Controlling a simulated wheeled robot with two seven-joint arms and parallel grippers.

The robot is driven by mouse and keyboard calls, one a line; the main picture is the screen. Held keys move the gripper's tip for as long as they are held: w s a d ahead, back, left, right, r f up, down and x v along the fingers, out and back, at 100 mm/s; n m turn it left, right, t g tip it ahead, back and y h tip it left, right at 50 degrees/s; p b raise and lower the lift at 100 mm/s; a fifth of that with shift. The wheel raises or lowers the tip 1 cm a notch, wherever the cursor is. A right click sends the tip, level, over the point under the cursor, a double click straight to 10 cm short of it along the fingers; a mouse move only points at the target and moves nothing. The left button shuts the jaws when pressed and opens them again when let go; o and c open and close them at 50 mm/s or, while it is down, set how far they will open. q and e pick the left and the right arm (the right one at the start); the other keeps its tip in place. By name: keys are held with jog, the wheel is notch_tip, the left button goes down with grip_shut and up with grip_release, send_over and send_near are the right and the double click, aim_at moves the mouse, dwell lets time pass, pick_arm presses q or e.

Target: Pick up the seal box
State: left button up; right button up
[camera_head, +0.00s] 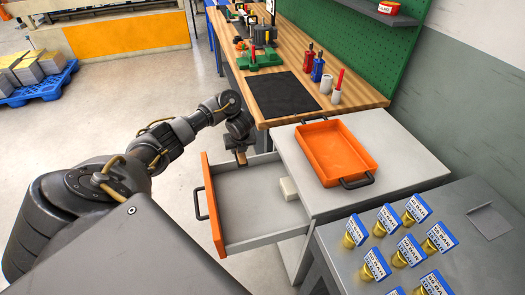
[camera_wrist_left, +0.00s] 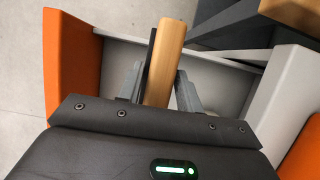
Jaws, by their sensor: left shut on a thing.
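My left gripper (camera_head: 241,153) is over the open drawer (camera_head: 245,195). It is shut on a narrow tan, wood-like block (camera_wrist_left: 168,55) with a dark strip along one side, which also shows below the gripper in the head view (camera_head: 242,159). In the left wrist view the two grey fingers (camera_wrist_left: 158,88) flank the block. A small off-white block (camera_head: 288,188) lies inside the drawer by its cabinet side. No label shows which of the two is the seal box. My right gripper is out of view.
The drawer's orange front (camera_head: 213,207) has a dark handle. An orange tray (camera_head: 335,152) stands on the white cabinet top (camera_head: 415,170). A wooden bench (camera_head: 300,95) with a black mat (camera_head: 285,95) and bottles is behind. Several gold-based, blue-labelled pieces stand on the grey surface (camera_head: 450,205).

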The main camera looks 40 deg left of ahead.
pick_arm(q)
jog(key=shift+s, duration=0.1)
jog(key=s+d+f, duration=0.1)
jog(key=d+f, duration=0.1)
jog(key=d, duration=0.2)
jog(key=s+d+f, duration=0.1)
jog(key=d+f, duration=0.2)
jog(key=d, duration=0.1)
jog(key=s+d+f, duration=0.1)
jog(key=d+f, duration=0.2)
jog(key=d, duration=0.1)
jog(key=shift+s+f+p, duration=0.1)
jog(key=shift+s+p, duration=0.2)
jog(key=shift+p, duration=0.1)
jog(key=shift+s+d+f, duration=0.15)
jog(key=shift+d+f, duration=0.3)
jog(key=shift+f, duration=0.15)
jog(key=f, duration=0.1)
jog(key=b, duration=0.1)
jog(key=f, duration=0.1)
jog(key=shift+s+d+f+b, duration=0.1)
jog(key=shift+d+f+b, duration=0.15)
jog(key=shift+f+b, duration=0.1)
jog(key=shift+f, duration=0.45)
